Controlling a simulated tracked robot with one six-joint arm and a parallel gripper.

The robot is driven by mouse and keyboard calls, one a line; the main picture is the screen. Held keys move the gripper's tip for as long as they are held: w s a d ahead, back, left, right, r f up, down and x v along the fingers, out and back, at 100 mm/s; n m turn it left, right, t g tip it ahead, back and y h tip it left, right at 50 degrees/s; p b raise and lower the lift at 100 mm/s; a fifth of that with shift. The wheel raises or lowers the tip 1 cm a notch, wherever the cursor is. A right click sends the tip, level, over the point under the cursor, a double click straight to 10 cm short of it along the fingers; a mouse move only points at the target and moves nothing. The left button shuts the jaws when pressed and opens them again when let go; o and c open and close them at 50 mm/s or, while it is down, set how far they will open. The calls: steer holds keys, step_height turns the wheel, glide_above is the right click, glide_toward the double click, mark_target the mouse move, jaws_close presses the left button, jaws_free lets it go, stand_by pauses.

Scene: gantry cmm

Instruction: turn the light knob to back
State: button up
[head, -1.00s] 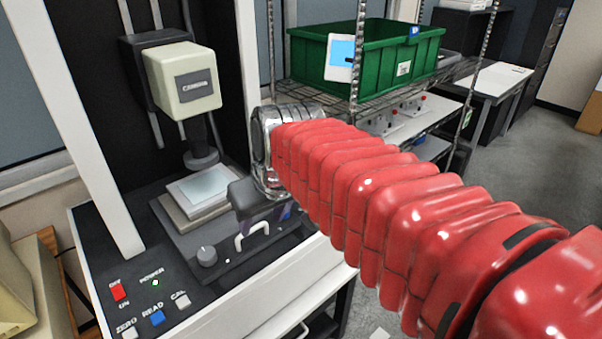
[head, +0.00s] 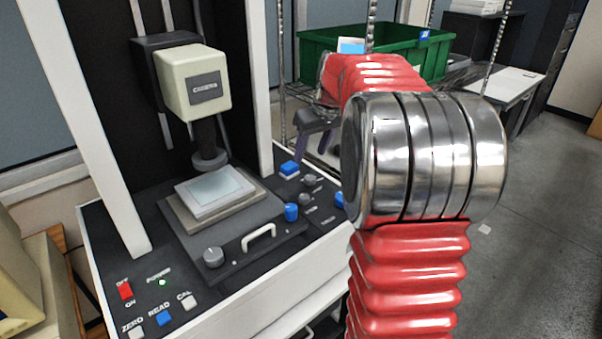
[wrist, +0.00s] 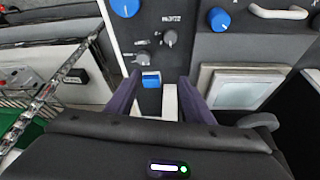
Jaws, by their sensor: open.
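Two small grey knobs, the upper (head: 309,180) and lower (head: 303,198), stand on the dark panel right of the machine's stage. They also show in the wrist view, one at centre (wrist: 170,38) and one lower left (wrist: 143,57). Their labels are too small to read, so I cannot tell which is the light knob. My gripper (head: 311,154) hangs above the panel's back right, its purple fingers apart and empty. In the wrist view its fingertips (wrist: 160,76) spread on either side of a blue button (wrist: 151,80); the knobs lie beyond them.
Blue knobs stand by the stage (head: 291,212) and near the panel's right edge (head: 340,200). A white drawer-like handle (head: 259,237) and a grey dial (head: 212,257) are in front. A wire shelf with a green bin (head: 440,58) is behind.

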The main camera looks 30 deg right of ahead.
mark_target(310, 177)
steer(key=d, duration=0.1)
steer(key=w+d+f, duration=0.1)
steer(key=d, duration=0.1)
steer(key=d+f, duration=0.1)
steer(key=shift+w+d, duration=0.4)
steer(key=x, duration=1.3)
steer(key=shift+w+f, duration=0.1)
steer(key=shift+f, duration=0.25)
steer(key=shift+c, duration=0.5)
